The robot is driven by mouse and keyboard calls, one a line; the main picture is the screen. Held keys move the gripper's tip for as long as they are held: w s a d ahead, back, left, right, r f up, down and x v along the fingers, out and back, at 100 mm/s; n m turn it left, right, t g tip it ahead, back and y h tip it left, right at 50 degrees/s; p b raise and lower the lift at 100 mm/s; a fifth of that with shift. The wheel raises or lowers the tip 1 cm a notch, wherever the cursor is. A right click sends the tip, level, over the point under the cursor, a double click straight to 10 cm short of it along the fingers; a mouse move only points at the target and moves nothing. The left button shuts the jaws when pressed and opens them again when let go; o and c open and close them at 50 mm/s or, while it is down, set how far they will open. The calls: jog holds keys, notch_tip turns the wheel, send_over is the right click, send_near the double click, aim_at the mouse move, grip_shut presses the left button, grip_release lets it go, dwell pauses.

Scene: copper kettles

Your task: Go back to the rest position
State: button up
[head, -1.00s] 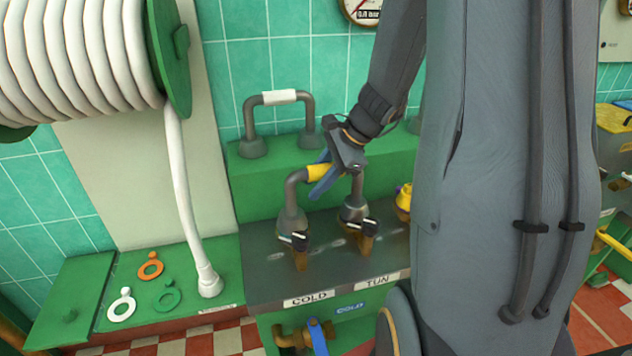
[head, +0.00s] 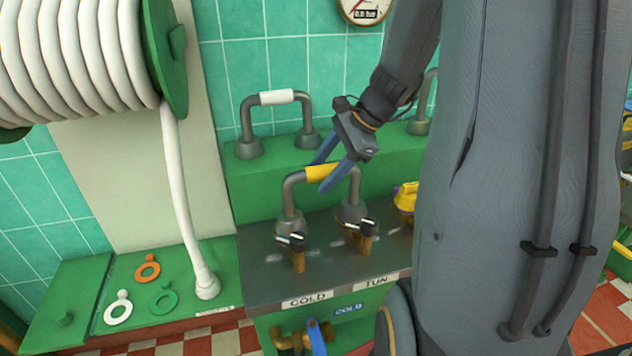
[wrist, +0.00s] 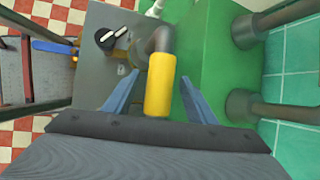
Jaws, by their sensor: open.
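My gripper (head: 333,164) is open, its blue fingers near the yellow-sleeved grey pipe loop (head: 322,173) that joins the COLD and TUN outlets on the metal counter. In the wrist view the yellow sleeve (wrist: 160,85) lies between the two spread fingers (wrist: 158,100), with a gap on each side. The fingers are not closed on it. My arm comes down from the upper right in the head view.
A second pipe loop with a white sleeve (head: 277,97) stands on the green ledge behind. Two taps (head: 297,248) sit at the counter's front. A white hose (head: 180,190) hangs at left, beside orange, white and green rings (head: 147,268). A yellow object (head: 405,197) is at right.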

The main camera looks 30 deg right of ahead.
jog(key=shift+v, duration=1.65)
